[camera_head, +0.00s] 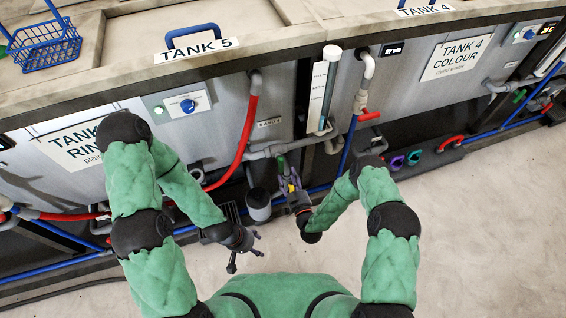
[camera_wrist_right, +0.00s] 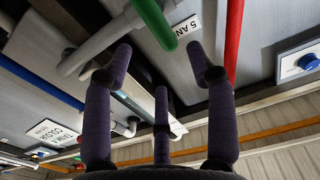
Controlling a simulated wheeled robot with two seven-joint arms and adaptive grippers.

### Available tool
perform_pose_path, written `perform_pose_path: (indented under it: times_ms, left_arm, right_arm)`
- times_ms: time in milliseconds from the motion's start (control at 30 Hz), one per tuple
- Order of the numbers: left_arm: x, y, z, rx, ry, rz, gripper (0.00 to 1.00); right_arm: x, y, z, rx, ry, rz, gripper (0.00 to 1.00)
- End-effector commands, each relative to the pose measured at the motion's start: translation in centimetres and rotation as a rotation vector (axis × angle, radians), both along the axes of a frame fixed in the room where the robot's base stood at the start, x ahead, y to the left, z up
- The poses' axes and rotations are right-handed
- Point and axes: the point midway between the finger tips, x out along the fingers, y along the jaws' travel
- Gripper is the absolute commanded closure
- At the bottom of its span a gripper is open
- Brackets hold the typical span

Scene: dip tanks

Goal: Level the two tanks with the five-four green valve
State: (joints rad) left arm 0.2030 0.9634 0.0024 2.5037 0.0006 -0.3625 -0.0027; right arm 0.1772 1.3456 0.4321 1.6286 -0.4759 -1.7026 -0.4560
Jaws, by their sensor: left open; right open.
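The green valve handle (camera_head: 281,165) sits on the grey pipe (camera_head: 262,153) below a small plate reading "5 and 4" (camera_head: 269,122). The handle also shows as a green bar (camera_wrist_right: 154,22) in the right wrist view, hanging down toward the space between my fingers. My right gripper (camera_head: 291,187) is open just below the handle, and its spread fingers show in the wrist view (camera_wrist_right: 160,62). I cannot tell whether they touch it. My left gripper (camera_head: 246,247) is open and empty above the floor. Tank 5 (camera_head: 232,128) and tank 4 (camera_head: 408,90) stand on either side.
A clear upright gauge tube (camera_head: 321,95) stands between the tanks. A red hose (camera_head: 246,135) and a blue pipe (camera_head: 348,143) flank the valve. A red lever (camera_head: 369,116) and purple and teal rings (camera_head: 397,162) are to the right. The floor (camera_head: 480,230) is clear.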

Motion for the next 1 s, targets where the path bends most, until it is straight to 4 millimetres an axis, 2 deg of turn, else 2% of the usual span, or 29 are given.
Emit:
perform_pose_path:
  times_ms: [200,400,600,900,1000]
  left_arm:
    - [0.0,0.0,-1.5,0.000,0.000,0.000,0.43]
    - [0.0,0.0,-2.3,0.000,0.000,0.000,0.43]
    - [0.0,0.0,-2.7,0.000,0.000,0.000,0.43]
    - [0.0,0.0,-2.6,0.000,0.000,0.000,0.43]
    - [0.0,0.0,-2.6,0.000,0.000,0.000,0.43]
  right_arm:
    - [3.8,1.3,-0.2,-0.001,-0.003,0.002,0.43]
    - [6.5,2.2,-0.2,0.000,-0.001,0.001,0.43]
    - [7.7,2.5,-0.1,0.001,0.001,0.001,0.43]
    - [7.9,2.6,0.0,0.000,0.003,0.000,0.43]
    - [7.9,2.6,0.0,0.000,0.002,0.000,0.71]
